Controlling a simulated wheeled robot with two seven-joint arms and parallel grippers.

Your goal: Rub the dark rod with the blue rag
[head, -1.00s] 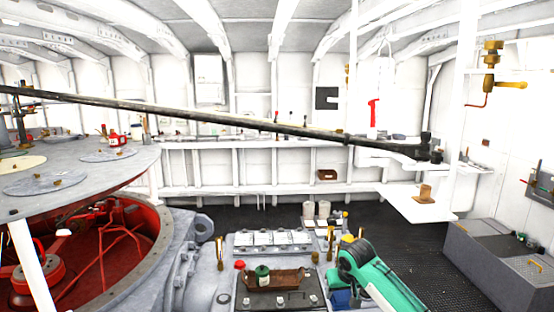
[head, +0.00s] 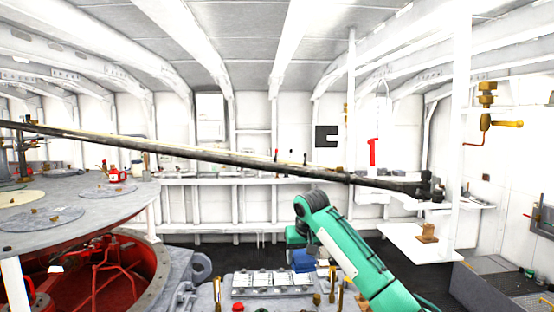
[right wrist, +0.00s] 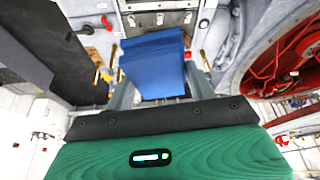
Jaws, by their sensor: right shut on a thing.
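The dark rod (head: 250,161) is long and thin. It slants across the head view from the upper left down to a jointed end at the right. My right gripper (head: 304,256) is shut on the blue rag (head: 304,261), below the rod and apart from it in the picture. In the right wrist view the rag (right wrist: 154,62) is a folded blue piece between the fingers, which it partly hides. The rod cannot be made out in the right wrist view. My left gripper is not in view.
Below the rag is grey machinery with a row of pale covers (head: 265,283) and upright brass fittings. A round grey table (head: 95,205) and a red-lined open drum (head: 85,270) are at left. A white post (head: 463,150) and brass valve (head: 487,95) are at right.

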